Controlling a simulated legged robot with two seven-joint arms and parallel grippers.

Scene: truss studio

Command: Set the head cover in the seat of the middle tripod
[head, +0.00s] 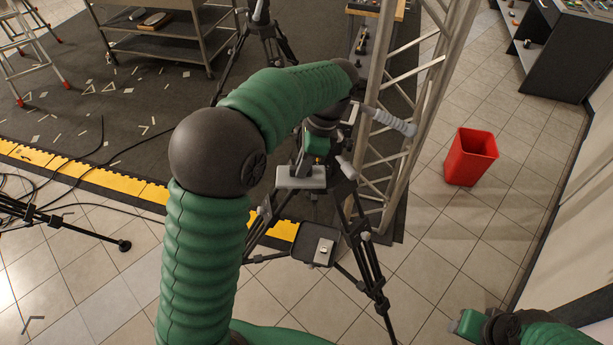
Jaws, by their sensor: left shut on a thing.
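My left gripper (304,163) is above the middle tripod (367,258), at the end of my green arm. It is shut on a light grey piece (300,178), which looks like the head cover. This piece is at the tripod's top, on its left side in the picture. The gripper and arm hide much of the tripod's top. I cannot see the seat clearly, nor tell whether the piece touches it. My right gripper (466,322) is at the bottom right, far from the tripod. Its jaw opening cannot be made out.
A metal truss (402,105) stands close behind and right of the tripod. A tray (322,247) sits low between its legs. A red bin (471,157) stands at the right. Another tripod (264,25) is behind. Cables and a dark stand leg (60,222) lie left.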

